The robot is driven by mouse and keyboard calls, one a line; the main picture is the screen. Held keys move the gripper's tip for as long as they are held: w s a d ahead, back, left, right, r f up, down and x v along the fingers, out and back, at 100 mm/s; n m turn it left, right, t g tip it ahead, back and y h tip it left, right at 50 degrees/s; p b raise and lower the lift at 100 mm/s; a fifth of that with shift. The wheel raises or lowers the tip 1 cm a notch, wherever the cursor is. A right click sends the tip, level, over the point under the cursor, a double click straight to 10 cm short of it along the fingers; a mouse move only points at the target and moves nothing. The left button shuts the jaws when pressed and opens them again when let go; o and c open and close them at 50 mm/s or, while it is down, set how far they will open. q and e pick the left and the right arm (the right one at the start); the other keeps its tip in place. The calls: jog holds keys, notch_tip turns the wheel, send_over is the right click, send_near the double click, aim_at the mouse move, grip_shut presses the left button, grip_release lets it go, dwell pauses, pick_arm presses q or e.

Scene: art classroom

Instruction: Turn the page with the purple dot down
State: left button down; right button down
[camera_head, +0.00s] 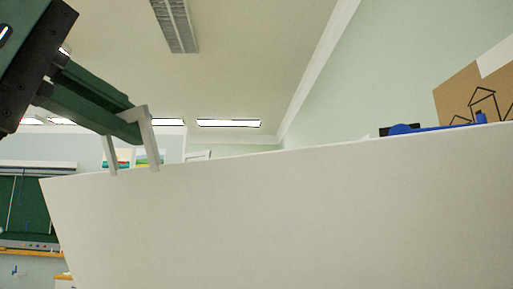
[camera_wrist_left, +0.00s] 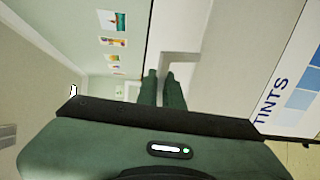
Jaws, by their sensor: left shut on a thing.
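A large white page (camera_head: 290,220) fills most of the lower head view, standing tilted with its blank face toward me. My left gripper (camera_head: 134,170) reaches in from the upper left and is shut on the page's top edge near its left corner. Its pale fingers bend down over the edge. In the left wrist view, the gripper (camera_wrist_left: 166,62) is beside the sheet's dark edge line. A printed sheet (camera_wrist_left: 292,88) there shows blue swatches and the letters "TINTS". No purple dot is visible. My right gripper is not in view.
A brown board with drawn house shapes (camera_head: 470,95) and a blue object (camera_head: 430,129) show behind the page at right. A green chalkboard (camera_head: 28,212) is at the far left. The page hides whatever lies behind it. The air above it is clear.

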pick_arm(q)
jog(key=shift+s+a+f, duration=0.2)
jog(key=shift+s+f, duration=0.1)
jog(key=shift+f, duration=0.05)
jog(key=s+a+f+b, duration=0.3)
jog(key=s+a+f, duration=0.1)
jog(key=s, duration=0.2)
jog(key=shift+s+a+f, duration=0.2)
jog(key=shift+s+f, duration=0.1)
jog(key=shift+f, duration=0.1)
dwell(0.4)
